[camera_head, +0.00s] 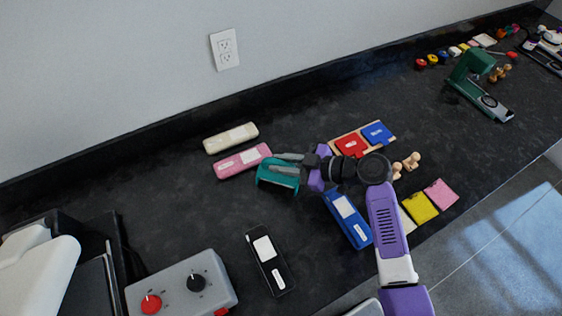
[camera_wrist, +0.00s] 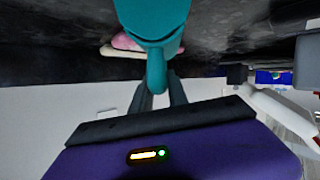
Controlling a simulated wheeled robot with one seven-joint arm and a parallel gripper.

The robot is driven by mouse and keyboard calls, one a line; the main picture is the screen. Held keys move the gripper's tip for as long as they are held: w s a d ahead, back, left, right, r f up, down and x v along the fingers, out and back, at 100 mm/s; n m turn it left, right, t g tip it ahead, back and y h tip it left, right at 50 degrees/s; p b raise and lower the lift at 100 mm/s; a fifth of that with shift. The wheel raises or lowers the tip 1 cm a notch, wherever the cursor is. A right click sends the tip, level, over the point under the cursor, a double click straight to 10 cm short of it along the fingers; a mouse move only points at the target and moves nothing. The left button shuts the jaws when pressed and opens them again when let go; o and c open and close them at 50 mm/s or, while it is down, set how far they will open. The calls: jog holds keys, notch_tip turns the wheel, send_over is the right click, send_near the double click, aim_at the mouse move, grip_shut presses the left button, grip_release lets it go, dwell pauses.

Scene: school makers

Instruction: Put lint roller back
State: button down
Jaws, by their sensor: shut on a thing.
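The lint roller is a teal piece (camera_head: 278,178) with a rounded head and a short handle. In the wrist view its teal head (camera_wrist: 152,18) fills the top middle, and its handle passes down between the finger tips. My gripper (camera_head: 284,162) is shut on this handle, with the purple wrist to the right. In the wrist view my gripper (camera_wrist: 158,88) shows two grey fingers on either side of the handle. The lint roller is over the dark counter (camera_head: 180,200), just right of and in front of a pink case. I cannot tell whether it touches the counter.
A pink case (camera_head: 243,161) and a cream case (camera_head: 231,138) lie behind the roller. A blue case (camera_head: 348,218) and a black case (camera_head: 269,260) lie in front. A wooden tray (camera_head: 340,142) holds red and blue pieces. A grey knob box (camera_head: 183,287) stands front left. The left-middle counter is clear.

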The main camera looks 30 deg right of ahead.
jog(key=shift+f, duration=0.1)
jog(key=c, duration=1.3)
grip_release()
